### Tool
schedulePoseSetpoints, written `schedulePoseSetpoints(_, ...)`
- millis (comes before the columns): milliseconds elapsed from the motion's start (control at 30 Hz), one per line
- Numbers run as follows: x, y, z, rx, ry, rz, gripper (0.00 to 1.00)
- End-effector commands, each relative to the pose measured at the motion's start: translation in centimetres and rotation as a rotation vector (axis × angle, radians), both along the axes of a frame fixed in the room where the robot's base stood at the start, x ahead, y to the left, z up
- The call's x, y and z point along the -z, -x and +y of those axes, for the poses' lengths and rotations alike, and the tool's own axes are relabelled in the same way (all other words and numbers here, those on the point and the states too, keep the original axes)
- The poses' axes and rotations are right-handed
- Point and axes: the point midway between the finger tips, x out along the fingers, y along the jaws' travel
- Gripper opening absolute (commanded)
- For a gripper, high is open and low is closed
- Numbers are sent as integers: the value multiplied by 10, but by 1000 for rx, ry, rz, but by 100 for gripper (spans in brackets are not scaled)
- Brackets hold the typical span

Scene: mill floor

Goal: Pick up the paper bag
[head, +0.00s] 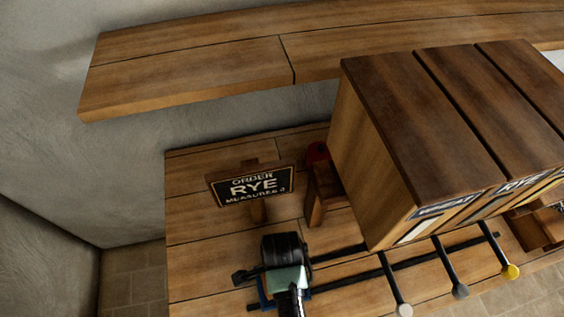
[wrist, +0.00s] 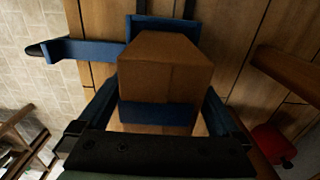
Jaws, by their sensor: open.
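The paper bag (wrist: 165,66) shows in the wrist view as a plain brown, box-shaped block, upper middle. A blue frame (wrist: 85,50) shows behind it and to its left, and a blue band crosses its near face. My gripper (wrist: 161,100) is open, with one finger on each side of the bag's near end. I cannot tell whether the fingers touch it. In the head view my gripper (head: 284,277) is over the bench at lower middle, and my own wrist hides the bag.
A black "ORDER RYE" sign (head: 252,186) stands on the wooden bench (head: 190,240) behind my gripper. A large wooden bin unit (head: 430,120) with knobbed levers (head: 392,280) is to the right. A wooden shelf (head: 190,75) runs above. A red object (wrist: 270,143) is lower right in the wrist view.

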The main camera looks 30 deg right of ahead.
Motion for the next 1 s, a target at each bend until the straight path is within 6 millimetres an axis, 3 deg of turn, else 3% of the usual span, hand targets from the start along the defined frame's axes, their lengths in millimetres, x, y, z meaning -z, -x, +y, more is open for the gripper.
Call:
schedulePoseSetpoints(200, 20, 1, 0, 0, 0, 1, 100)
schedulePoseSetpoints(467, 22, 0, 0, 0, 0, -1, 98)
schedulePoseSetpoints(1000, 21, 0, 0, 0, 0, -1, 1)
